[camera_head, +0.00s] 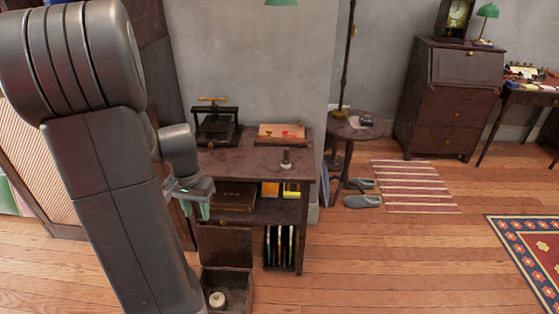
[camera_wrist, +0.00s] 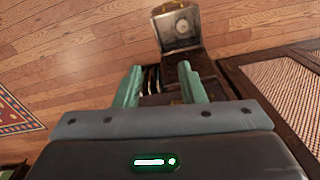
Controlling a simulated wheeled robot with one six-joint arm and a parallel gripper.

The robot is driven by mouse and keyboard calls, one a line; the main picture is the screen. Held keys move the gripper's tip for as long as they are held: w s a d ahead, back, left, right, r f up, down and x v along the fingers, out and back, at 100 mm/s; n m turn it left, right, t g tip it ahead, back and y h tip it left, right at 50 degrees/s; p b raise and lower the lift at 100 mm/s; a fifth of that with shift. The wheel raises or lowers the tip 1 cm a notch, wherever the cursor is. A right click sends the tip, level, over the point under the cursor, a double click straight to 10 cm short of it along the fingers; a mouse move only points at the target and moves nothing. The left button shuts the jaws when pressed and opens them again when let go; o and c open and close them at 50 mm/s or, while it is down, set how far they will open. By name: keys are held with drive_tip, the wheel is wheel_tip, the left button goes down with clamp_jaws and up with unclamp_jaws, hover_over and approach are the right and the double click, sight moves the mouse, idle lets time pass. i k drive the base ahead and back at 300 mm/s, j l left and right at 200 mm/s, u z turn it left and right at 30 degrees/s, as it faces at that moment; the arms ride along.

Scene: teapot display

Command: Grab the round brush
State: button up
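A small pale round thing (camera_head: 217,299) with a knob lies in an open box or drawer (camera_head: 238,287) low at the cabinet's front. It may be the round brush, but it is too small to be sure. The wrist view shows it (camera_wrist: 182,27) inside the drawer (camera_wrist: 166,14) at the top. In the head view my gripper (camera_head: 195,205) hangs by the cabinet's left front, above the drawer.
The dark cabinet (camera_head: 245,163) bears a black press (camera_head: 215,125) and a wooden box (camera_head: 281,134). Upright books or folders (camera_head: 280,247) fill its lower shelf. A round side table (camera_head: 355,128) and slippers (camera_head: 362,201) are to the right. The wooden floor (camera_head: 400,270) in front is clear.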

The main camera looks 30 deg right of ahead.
sight(285, 161)
drive_tip(key=i+l+u, duration=0.3)
drive_tip(key=l, duration=0.8)
drive_tip(key=l+u, duration=0.25)
drive_tip(key=l, duration=1.55)
